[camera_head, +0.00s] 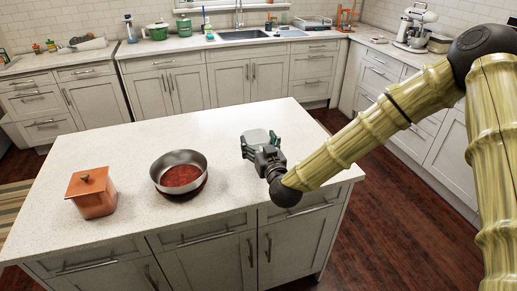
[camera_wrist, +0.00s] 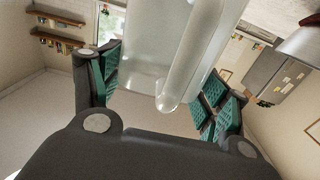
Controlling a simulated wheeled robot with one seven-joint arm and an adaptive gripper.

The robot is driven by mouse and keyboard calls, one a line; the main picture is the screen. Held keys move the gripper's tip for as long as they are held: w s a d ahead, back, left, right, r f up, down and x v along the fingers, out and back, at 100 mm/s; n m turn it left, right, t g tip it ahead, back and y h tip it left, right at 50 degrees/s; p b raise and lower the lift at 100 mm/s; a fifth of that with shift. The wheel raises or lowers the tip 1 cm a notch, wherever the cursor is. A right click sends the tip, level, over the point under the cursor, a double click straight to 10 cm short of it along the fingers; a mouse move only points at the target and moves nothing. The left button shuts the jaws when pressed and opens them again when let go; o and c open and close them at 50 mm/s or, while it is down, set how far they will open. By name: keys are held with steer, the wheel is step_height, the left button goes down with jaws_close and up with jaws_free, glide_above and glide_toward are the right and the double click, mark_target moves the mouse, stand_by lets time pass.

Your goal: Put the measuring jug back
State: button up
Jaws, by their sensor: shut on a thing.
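The measuring jug (camera_head: 256,136) is clear and pale, over the right part of the island worktop. My gripper (camera_head: 262,144) is shut on it, with its green-padded fingers on either side. In the wrist view the jug (camera_wrist: 142,45) fills the upper middle between the finger pads, and its rounded handle points toward the camera. The gripper body hides part of the jug in the head view. I cannot tell whether its base touches the worktop.
A steel pan (camera_head: 180,170) with red contents and a copper-coloured lidded box (camera_head: 91,193) stand left on the island (camera_head: 130,137). Back counters hold a green pot (camera_head: 158,32), a sink (camera_head: 243,35) and a stand mixer (camera_head: 414,27). Wooden wall shelves (camera_wrist: 57,38) carry small items.

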steer(key=shift+f+p, duration=0.75)
steer(key=shift+f, duration=1)
steer(key=shift+f, duration=0.15)
steer(key=o, duration=1.7)
steer(key=shift+s, duration=0.1)
steer(key=b+v, duration=0.3)
steer(key=v, duration=0.9)
